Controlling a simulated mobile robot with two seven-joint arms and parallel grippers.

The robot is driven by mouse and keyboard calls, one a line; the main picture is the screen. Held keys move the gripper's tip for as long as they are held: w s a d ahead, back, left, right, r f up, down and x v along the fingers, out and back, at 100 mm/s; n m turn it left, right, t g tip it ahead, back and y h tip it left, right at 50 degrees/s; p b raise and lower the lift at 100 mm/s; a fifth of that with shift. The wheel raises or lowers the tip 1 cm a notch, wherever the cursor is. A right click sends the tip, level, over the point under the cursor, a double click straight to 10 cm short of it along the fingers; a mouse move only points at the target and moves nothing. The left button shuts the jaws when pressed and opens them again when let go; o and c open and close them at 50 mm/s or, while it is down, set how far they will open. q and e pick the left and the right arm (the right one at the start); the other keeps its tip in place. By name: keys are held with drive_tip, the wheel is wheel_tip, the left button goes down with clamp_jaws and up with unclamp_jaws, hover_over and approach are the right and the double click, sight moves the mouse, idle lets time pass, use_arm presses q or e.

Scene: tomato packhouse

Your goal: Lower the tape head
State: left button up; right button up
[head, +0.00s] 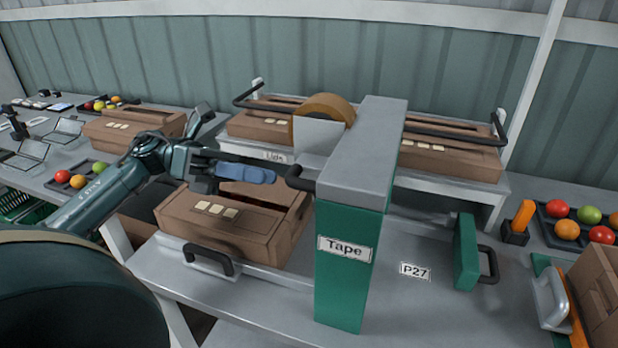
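The tape station has a green post (341,275) labelled "Tape", with a grey tape head (368,150) on top and a brown tape roll (325,107) at its far end. The head is raised above the bench. A black handle (301,180) sticks out from its left side. My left gripper (262,172) is just left of this handle, with its blue finger pad above a brown carton (224,231). Whether it touches the handle, and how far its fingers are apart, I cannot tell. My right gripper is not in view.
A rear shelf marked "Lids" (275,157) carries more brown cartons (450,157). A green upright plate (465,252) with a black handle stands right of the post, near a "P27" label (415,270). Tomato trays (567,230) lie at the right. Bare bench shows in front.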

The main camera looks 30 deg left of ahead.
sight(307, 180)
use_arm(q)
drive_tip(key=p+x, duration=0.1)
drive_tip(key=x, duration=0.7)
drive_tip(key=shift+w+d, duration=0.15)
clamp_jaws()
